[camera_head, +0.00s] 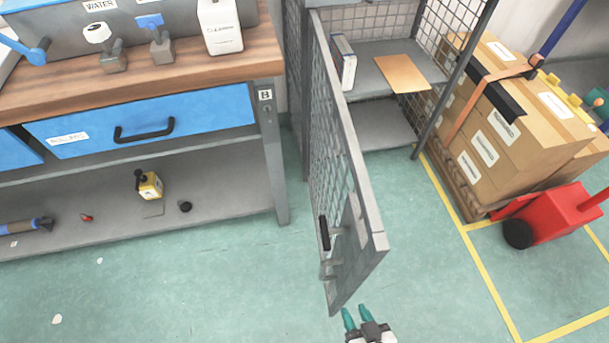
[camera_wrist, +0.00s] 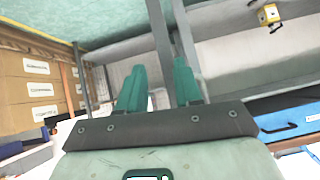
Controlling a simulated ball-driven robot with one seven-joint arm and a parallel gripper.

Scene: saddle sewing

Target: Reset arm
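My gripper (camera_head: 357,314) is at the bottom of the head view, just below the lower end of an open mesh cabinet door (camera_head: 350,200). Its two teal fingers are apart. In the wrist view my gripper (camera_wrist: 158,80) also shows its fingers apart, with nothing clearly held between them. A grey post (camera_wrist: 160,45) shows beyond the gap; I cannot tell whether it is the door's edge. The door has a black handle (camera_head: 324,233) and stands swung out from the cabinet.
A wooden workbench (camera_head: 200,60) with a blue drawer (camera_head: 190,118) stands left, a small yellow container (camera_head: 150,185) on its lower shelf. Strapped cardboard boxes (camera_head: 520,130) and a red wheeled machine (camera_head: 560,215) stand right. The green floor (camera_head: 200,290) at front left is mostly clear.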

